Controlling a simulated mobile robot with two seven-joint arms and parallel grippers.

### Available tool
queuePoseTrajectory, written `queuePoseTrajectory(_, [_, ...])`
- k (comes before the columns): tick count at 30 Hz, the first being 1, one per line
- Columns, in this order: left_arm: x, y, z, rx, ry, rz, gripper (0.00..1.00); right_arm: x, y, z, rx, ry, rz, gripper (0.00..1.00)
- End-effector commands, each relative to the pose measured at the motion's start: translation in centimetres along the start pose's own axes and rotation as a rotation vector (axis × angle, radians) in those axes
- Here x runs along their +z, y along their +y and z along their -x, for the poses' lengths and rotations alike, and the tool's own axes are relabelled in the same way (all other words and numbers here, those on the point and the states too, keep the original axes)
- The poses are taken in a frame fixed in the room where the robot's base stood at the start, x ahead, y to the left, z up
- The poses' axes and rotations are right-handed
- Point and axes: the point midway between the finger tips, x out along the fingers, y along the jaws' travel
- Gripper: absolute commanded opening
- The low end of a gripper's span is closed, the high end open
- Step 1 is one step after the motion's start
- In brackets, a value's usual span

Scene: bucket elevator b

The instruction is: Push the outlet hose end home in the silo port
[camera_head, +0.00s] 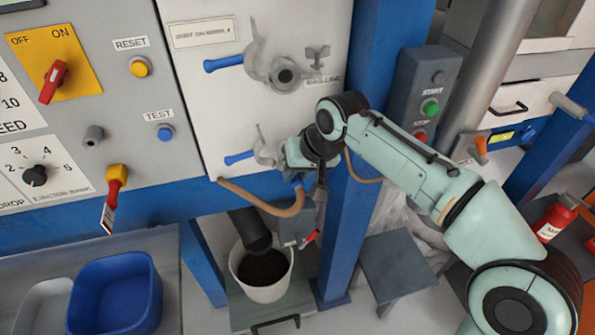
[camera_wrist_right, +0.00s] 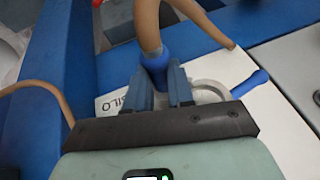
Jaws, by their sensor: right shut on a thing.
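The tan outlet hose (camera_head: 262,204) runs along the bottom edge of the white panel to my right gripper (camera_head: 297,179). In the right wrist view my right gripper (camera_wrist_right: 159,88) is shut on the blue hose end (camera_wrist_right: 154,62), with the tan hose (camera_wrist_right: 148,25) rising from it. The silo port's grey ring (camera_wrist_right: 211,90) and blue handle (camera_wrist_right: 250,85) show just right of the fingers, beside a label reading SILO. In the head view its blue handle (camera_head: 240,157) shows left of the gripper. The fingers hide whether the hose end sits in the port. My left gripper is out of view.
Above is another port (camera_head: 283,74) with its own blue handle and a wing knob. A blue post (camera_head: 375,110) stands right of the panel. A white bucket of dark material (camera_head: 262,290) stands below, under a dark spout. A blue tray (camera_head: 115,300) is lower left.

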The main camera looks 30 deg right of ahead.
Motion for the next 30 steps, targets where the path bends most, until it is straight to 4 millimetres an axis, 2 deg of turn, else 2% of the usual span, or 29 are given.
queuePoseTrajectory(3, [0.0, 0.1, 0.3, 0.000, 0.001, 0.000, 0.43, -0.4, 0.0, -0.1, 0.000, 0.002, -0.001, 0.00])
queuePoseTrajectory(4, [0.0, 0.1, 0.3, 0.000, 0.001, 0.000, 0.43, -0.4, 0.0, -0.1, 0.000, 0.002, -0.001, 0.25])
queuePoseTrajectory(6, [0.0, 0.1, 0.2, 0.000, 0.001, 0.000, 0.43, -0.3, 0.0, -0.1, -0.001, 0.003, -0.001, 0.48])
queuePoseTrajectory(7, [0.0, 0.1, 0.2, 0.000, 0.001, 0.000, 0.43, -0.3, 0.0, -0.1, 0.000, 0.002, -0.001, 0.52])
queuePoseTrajectory(17, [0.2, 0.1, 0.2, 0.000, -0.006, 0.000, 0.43, -0.3, 0.0, -0.2, 0.001, -0.001, 0.000, 0.52])
queuePoseTrajectory(23, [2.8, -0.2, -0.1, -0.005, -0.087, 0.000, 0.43, -0.3, 0.0, -0.1, 0.000, 0.000, 0.000, 0.52])
queuePoseTrajectory(30, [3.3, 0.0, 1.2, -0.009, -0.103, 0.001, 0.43, -0.5, -0.1, 6.3, -0.002, 0.006, -0.001, 0.52])
